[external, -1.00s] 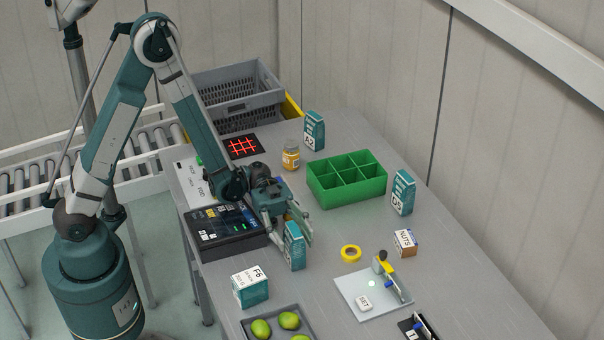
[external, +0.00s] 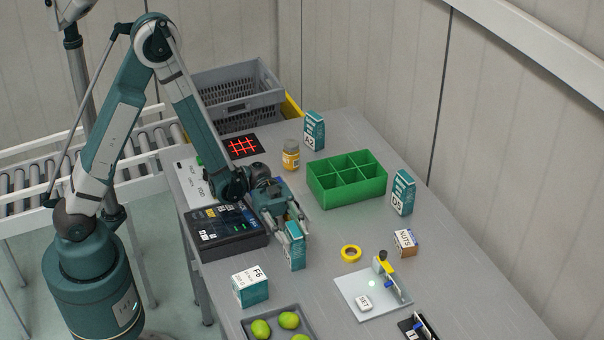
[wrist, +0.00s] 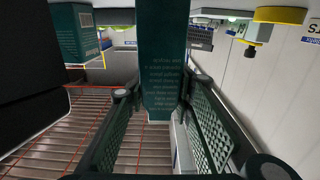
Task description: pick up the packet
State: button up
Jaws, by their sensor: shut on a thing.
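A black device (external: 228,240) is close on the left. The F6 box (external: 250,287) and a tray of green fruit (external: 305,318) are in front. Yellow tape (external: 351,254) lies to the right, and a green divided bin (external: 347,198) stands behind. Bare table lies between packet and tape.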

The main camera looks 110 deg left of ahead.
jog(key=shift+r, duration=0.15)
jog(key=shift+r+p, duration=1.4)
jog(key=shift+r, duration=3.45)
jog(key=shift+w+a, duration=0.1)
jog(key=w+a+r+n+t+y, duration=0.1)
jog(key=a+n+y, duration=0.3)
jog(key=a, duration=0.8)
jog(key=a+r+n+t+y, duration=0.1)
jog(key=a+r+n+y, duration=0.3)
jog(key=a+y, duration=0.5)
jog(key=w+a+r+n+t+y, duration=0.1)
jog(key=a+r+n+y, duration=0.2)
jog(key=a, duration=1.2)
jog(key=n+y, duration=0.2)
jog(key=y, duration=0.1)
jog(key=shift+w+a+r+n+t+y, duration=0.2)
jog(key=shift+w+a+n+t+y, duration=0.1)
jog(key=shift+w+t+y, duration=0.1)
jog(key=shift+f, duration=0.1)
